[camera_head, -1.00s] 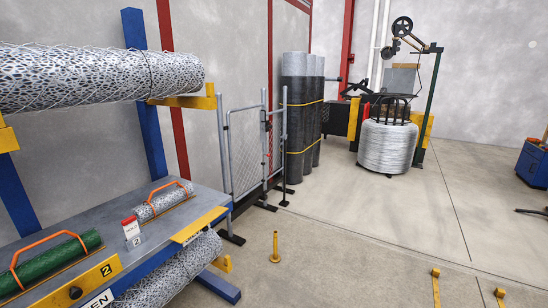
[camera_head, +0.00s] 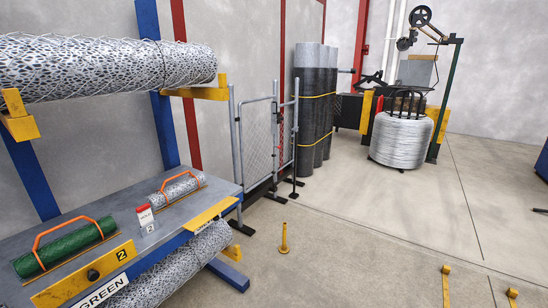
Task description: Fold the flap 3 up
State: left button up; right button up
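A grey bench shelf (camera_head: 188,211) stands at the lower left. A yellow flap marked 2 (camera_head: 72,283) stands along its front edge, with a black knob on it. A second yellow flap (camera_head: 212,214) is at the right part of the same edge and looks tilted outward. I can read no number on it, so I cannot tell whether it is flap 3. A red and white tag block (camera_head: 146,219) marked 2 stands on the shelf. Neither of my grippers is in view.
A green mesh roll (camera_head: 66,247) and a silver mesh roll (camera_head: 182,188) with orange handles lie on the shelf. Larger rolls hang above (camera_head: 108,68) and below (camera_head: 172,272). A yellow post (camera_head: 284,240) stands on the floor, which is mostly clear rightward.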

aim_at(212, 213)
jog(key=u, duration=0.75)
jog(key=i+l+u, duration=0.1)
jog(key=l, duration=0.25)
jog(key=l+u, duration=0.15)
jog(key=l, duration=0.15)
jog(key=i+l, duration=0.05)
